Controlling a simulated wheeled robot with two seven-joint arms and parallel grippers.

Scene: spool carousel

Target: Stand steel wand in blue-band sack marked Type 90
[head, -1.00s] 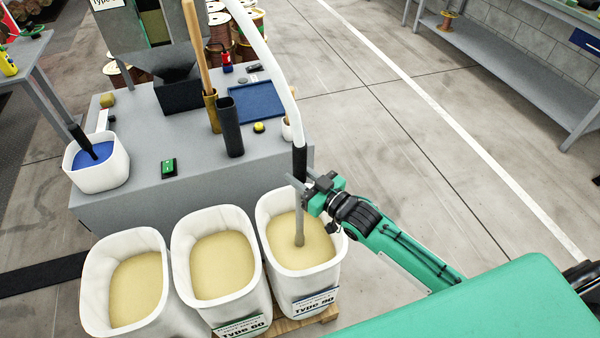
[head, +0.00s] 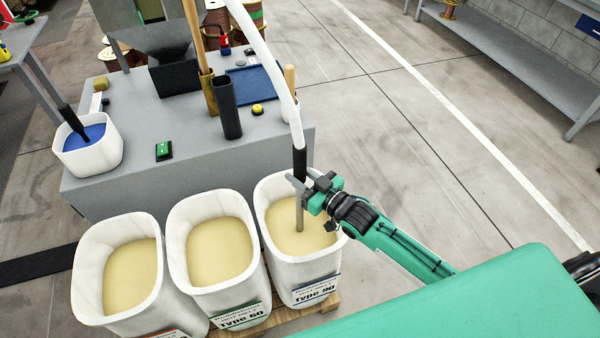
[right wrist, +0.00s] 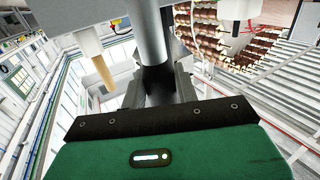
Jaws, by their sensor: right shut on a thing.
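The steel wand (head: 299,212) has a black grip sleeve (head: 300,163) and a white hose rising from it. My right gripper (head: 298,187) is shut on the wand near the sleeve, over the rightmost sack. That white sack (head: 288,272) has a blue-banded label marked Type 90 and holds pale yellow granules. The wand is nearly upright inside the mouth, and its lower end meets the granules; how deep it goes is hidden. In the right wrist view, the grey wand (right wrist: 148,35) runs up from between my jaws (right wrist: 158,88). My left gripper is not in view.
The Type 60 sack (head: 190,292) stands close on the left, with another open sack (head: 92,285) beyond. A grey bench (head: 190,160) behind carries a dark tube (head: 227,112), a blue tray (head: 262,90) and a white tub (head: 90,160).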

